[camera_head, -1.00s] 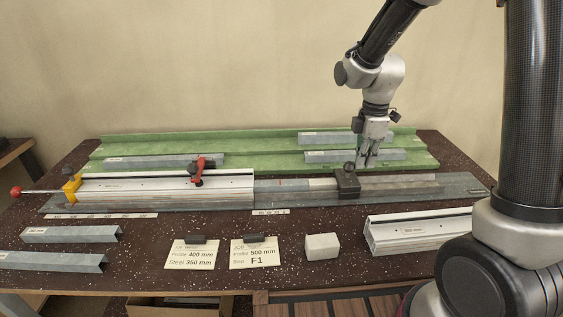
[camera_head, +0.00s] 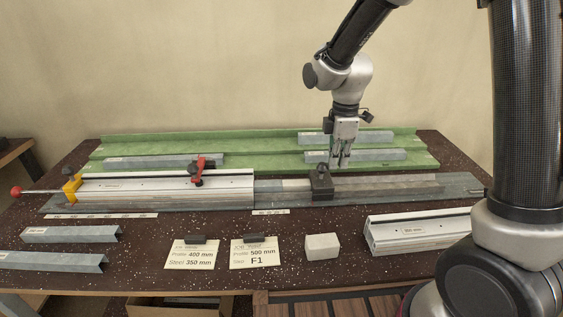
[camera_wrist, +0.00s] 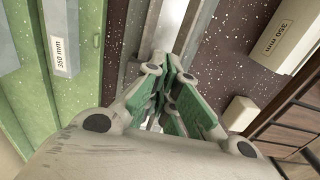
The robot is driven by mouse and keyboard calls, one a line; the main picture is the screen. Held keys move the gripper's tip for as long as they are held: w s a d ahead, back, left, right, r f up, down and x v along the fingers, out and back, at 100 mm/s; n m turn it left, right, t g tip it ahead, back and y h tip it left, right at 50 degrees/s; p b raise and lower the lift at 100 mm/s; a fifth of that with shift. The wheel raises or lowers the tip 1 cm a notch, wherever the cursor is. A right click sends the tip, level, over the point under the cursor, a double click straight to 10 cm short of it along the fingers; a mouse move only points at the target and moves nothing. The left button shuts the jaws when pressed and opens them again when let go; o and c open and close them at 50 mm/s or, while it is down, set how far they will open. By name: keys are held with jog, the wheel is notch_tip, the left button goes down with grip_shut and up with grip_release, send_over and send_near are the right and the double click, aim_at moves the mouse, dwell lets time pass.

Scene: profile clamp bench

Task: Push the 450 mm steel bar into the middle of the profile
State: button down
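The long light aluminium profile (camera_head: 130,190) lies along the fixture on the left. The grey steel bar (camera_head: 268,186) sticks out of its right end and runs in line with it to a dark block with a knob (camera_head: 321,186). The part of the bar inside the profile is hidden. My gripper (camera_head: 340,167) points down just right of the block's knob, its fingertips close together. Whether it touches the block I cannot tell. In the wrist view my green-padded fingers (camera_wrist: 168,72) converge over the light rail strip, and the block is not seen.
A red clamp (camera_head: 198,170) sits on the profile, and a yellow stop (camera_head: 72,185) stands at its left end. Green racks (camera_head: 270,158) with grey bars lie behind. Job cards (camera_head: 255,254), a white block (camera_head: 322,246) and a short profile (camera_head: 415,232) lie in front.

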send_over(304, 182)
jog(key=shift+a, duration=0.2)
dwell(0.8)
jog(key=shift+a, duration=0.55)
dwell(0.5)
jog(key=shift+w, duration=0.1)
jog(key=shift+d, duration=0.75)
notch_tip(304, 182, up, 7)
